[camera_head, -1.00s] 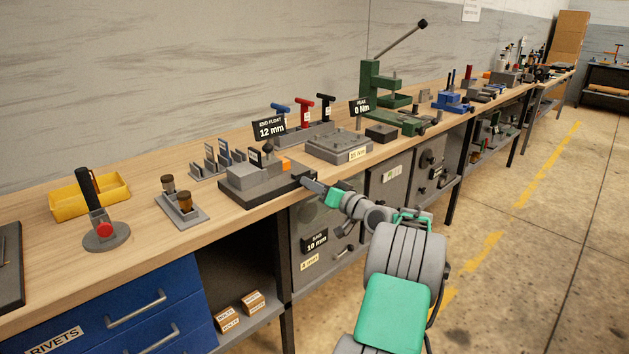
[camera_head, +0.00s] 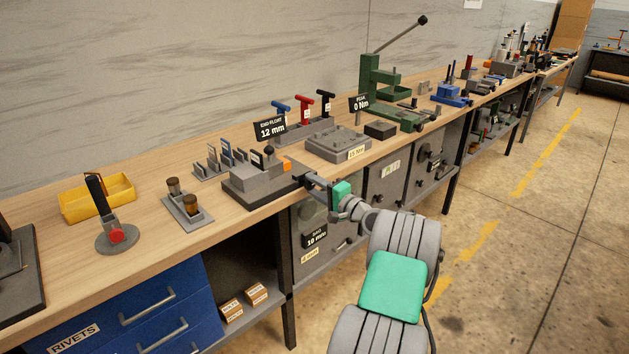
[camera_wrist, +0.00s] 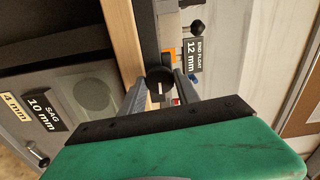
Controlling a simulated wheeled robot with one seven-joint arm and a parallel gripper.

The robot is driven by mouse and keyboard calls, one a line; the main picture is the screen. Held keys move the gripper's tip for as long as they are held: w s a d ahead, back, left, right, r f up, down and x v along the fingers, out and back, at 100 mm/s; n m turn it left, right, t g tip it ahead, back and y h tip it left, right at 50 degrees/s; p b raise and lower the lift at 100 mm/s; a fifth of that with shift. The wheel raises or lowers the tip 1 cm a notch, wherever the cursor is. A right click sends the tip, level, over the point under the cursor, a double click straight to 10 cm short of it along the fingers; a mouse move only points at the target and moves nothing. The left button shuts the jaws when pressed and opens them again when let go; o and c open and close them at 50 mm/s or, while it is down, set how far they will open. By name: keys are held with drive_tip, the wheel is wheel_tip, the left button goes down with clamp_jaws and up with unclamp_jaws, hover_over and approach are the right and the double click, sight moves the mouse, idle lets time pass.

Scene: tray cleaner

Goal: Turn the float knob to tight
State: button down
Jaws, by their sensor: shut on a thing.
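The end float fixture (camera_head: 252,183) is a grey stepped block on a dark base at the bench's front edge. Its sign (camera_head: 270,129) reads END FLOAT 12 mm, and it also shows sideways in the wrist view (camera_wrist: 193,52). The round black float knob (camera_wrist: 158,83) is on the fixture's front side, with a pale line across its face. My gripper (camera_wrist: 162,92) is shut on the knob, one finger on each side of it. In the head view my gripper (camera_head: 312,181) reaches the fixture's right end and hides most of the knob.
A SAG 10 mm panel (camera_head: 315,237) hangs below the bench front. A torque plate (camera_head: 338,145) and a green press (camera_head: 385,95) stand to the right. A rack of T-handles (camera_head: 305,120) is behind. A two-jar holder (camera_head: 183,205) stands to the left.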

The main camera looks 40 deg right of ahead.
drive_tip(key=shift+m+p, duration=1.1)
drive_tip(key=shift+m, duration=1.1)
drive_tip(key=c, duration=0.9)
unclamp_jaws()
drive_tip(key=s, duration=0.8)
drive_tip(key=shift+d+b, duration=0.15)
drive_tip(key=shift+b, duration=0.15)
